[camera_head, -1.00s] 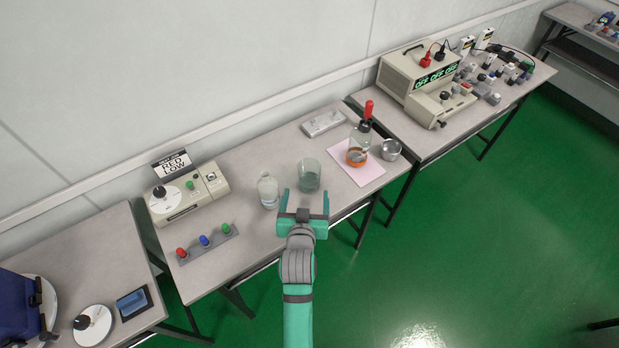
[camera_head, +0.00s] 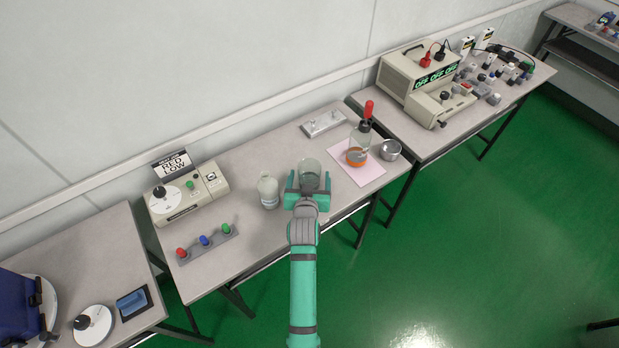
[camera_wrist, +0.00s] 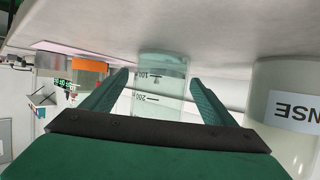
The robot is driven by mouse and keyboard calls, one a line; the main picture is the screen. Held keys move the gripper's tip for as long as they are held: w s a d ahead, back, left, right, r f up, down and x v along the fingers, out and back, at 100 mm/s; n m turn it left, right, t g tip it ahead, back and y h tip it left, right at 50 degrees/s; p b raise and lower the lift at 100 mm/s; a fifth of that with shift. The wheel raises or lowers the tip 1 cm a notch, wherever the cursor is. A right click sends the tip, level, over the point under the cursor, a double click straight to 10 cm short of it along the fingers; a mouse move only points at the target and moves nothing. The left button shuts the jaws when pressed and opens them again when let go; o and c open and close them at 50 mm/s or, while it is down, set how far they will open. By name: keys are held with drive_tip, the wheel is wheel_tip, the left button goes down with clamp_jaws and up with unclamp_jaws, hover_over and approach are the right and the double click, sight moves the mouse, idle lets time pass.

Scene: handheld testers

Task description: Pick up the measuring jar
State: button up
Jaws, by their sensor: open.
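The measuring jar (camera_head: 309,168) is a clear greenish glass cylinder standing upright on the middle table. In the wrist view the jar (camera_wrist: 160,82) shows printed marks and appears upside down, between my two fingers. My gripper (camera_head: 309,182) is open, with one finger on each side of the jar's near part. A gap shows between each finger and the glass in the wrist view, where the gripper (camera_wrist: 160,95) also appears. The far side of the jar's base is hard to see.
To the right, a red-topped dropper bottle (camera_head: 359,150) stands on a pink sheet (camera_head: 369,176), beside a metal cup (camera_head: 391,150). A switch strip (camera_head: 207,243) lies at front left.

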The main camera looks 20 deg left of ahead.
drive_tip(key=shift+w, duration=0.1)
drive_tip(key=c, duration=1.3)
drive_tip(key=shift+c, duration=0.2)
